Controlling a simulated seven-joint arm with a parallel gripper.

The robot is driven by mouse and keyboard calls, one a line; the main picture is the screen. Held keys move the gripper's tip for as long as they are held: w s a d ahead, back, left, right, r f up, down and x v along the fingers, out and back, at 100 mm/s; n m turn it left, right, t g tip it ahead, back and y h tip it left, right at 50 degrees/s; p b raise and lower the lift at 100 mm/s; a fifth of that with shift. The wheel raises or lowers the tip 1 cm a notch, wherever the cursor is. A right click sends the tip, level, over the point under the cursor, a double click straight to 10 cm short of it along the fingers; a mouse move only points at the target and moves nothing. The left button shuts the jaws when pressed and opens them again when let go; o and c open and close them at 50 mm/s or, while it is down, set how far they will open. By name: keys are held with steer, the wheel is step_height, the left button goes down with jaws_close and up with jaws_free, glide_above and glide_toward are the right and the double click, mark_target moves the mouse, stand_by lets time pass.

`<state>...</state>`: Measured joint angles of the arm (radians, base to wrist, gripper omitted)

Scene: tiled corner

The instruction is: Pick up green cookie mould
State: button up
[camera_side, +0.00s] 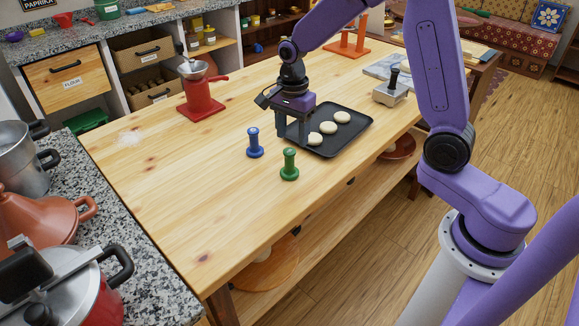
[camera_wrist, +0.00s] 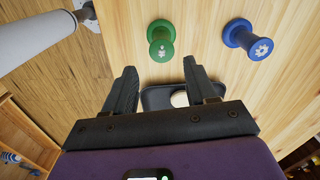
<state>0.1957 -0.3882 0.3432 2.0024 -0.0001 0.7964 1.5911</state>
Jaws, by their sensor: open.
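The green cookie mould (camera_side: 289,165) stands upright on the wooden table near its front edge, left of the black tray. In the wrist view the green mould (camera_wrist: 161,41) shows at the top middle, with a small figure on its round face. The blue cookie mould (camera_side: 254,143) stands behind and left of it; it also shows in the wrist view (camera_wrist: 248,40).
A black tray (camera_side: 352,138) with pale dough rounds (camera_side: 329,127) lies just right of my gripper. A red grinder (camera_side: 203,97) stands at the back left. A grey device with a black handle (camera_side: 390,93) sits at the back right. The table's left front is clear.

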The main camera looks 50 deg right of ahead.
mark_target(289, 151)
step_height(289, 151, down, 4)
steer(key=shift+r, duration=0.25)
steer(key=shift+w+a+f, duration=0.1)
steer(key=shift+a+f, duration=0.1)
steer(key=shift+f, duration=1.1)
steer(key=shift+a+f, duration=0.2)
steer(key=shift+f, duration=1.05)
jaws_close()
